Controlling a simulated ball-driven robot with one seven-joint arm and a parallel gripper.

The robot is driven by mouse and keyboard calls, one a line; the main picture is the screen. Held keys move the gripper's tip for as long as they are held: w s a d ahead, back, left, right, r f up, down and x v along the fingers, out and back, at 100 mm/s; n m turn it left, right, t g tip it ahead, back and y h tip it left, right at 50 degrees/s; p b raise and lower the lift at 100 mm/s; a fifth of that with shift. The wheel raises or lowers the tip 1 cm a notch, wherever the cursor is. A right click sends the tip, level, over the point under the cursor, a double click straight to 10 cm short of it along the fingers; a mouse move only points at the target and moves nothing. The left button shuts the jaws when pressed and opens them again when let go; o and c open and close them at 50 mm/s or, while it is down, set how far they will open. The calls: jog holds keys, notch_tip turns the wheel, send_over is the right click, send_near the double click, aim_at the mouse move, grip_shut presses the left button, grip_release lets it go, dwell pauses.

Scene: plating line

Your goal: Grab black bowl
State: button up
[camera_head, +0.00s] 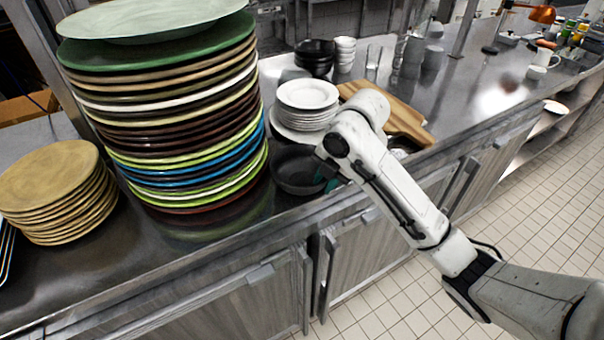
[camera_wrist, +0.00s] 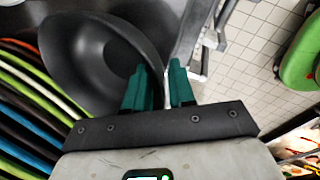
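A black bowl (camera_head: 292,172) stands on the metal counter between the tall plate stack and my arm; it fills the upper left of the wrist view (camera_wrist: 88,55). My gripper (camera_wrist: 162,80) has green fingers on either side of the bowl's near rim. One finger is inside the bowl and the other outside, with a narrow gap between them. In the head view my gripper (camera_head: 328,174) is at the bowl's right edge, mostly hidden by my arm. Several other black bowls (camera_head: 315,58) are stacked farther back.
A tall stack of coloured plates (camera_head: 170,120) stands close left of the bowl. White plates (camera_head: 307,95) are just behind it, and a wooden board (camera_head: 405,120) lies to their right. Tan plates (camera_head: 55,190) stand far left. The counter's front edge is close to the bowl.

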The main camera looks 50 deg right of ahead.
grip_shut()
jog(key=shift+r, duration=0.15)
dwell(0.4)
